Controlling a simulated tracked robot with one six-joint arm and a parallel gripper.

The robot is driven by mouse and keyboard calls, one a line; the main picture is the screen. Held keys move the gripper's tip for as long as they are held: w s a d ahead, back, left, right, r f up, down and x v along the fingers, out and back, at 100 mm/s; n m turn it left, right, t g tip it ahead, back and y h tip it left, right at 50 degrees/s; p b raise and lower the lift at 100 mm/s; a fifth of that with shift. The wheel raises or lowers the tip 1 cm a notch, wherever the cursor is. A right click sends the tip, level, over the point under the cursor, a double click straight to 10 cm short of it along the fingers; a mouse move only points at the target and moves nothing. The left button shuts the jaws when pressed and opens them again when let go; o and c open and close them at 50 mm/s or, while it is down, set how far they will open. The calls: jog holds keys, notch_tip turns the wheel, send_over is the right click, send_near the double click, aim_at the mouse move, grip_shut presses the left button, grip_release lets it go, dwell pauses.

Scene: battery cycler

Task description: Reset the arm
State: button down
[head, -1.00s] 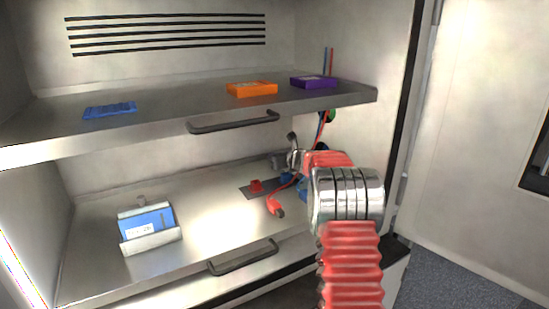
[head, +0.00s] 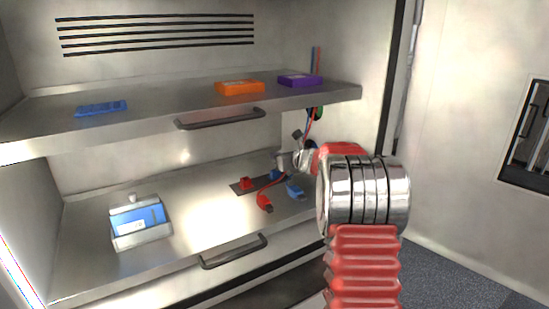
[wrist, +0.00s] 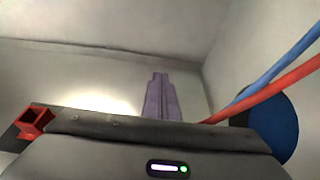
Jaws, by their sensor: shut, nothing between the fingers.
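My gripper (wrist: 160,78) shows in the wrist view as two narrow purple-grey fingers pressed together, with nothing between them. They stand out beyond the dark gripper body with its lit strip. In the head view my red and chrome arm rises at the right in front of the cabinet and hides most of the gripper. A red socket (head: 246,183) on a dark plate and a red connector (head: 264,202) on a cable lie on the lower shelf, left of my arm. A blue connector (head: 295,191) lies close beside the arm.
The upper shelf holds a blue tray (head: 101,108), an orange box (head: 240,87) and a purple box (head: 300,80). A white holder with a blue pack (head: 140,222) stands at the lower left. Both shelves have front handles. A red cable (wrist: 265,90) and blue disc (wrist: 272,122) are close at right.

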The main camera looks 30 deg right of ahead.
jog(key=shift+a, duration=0.1)
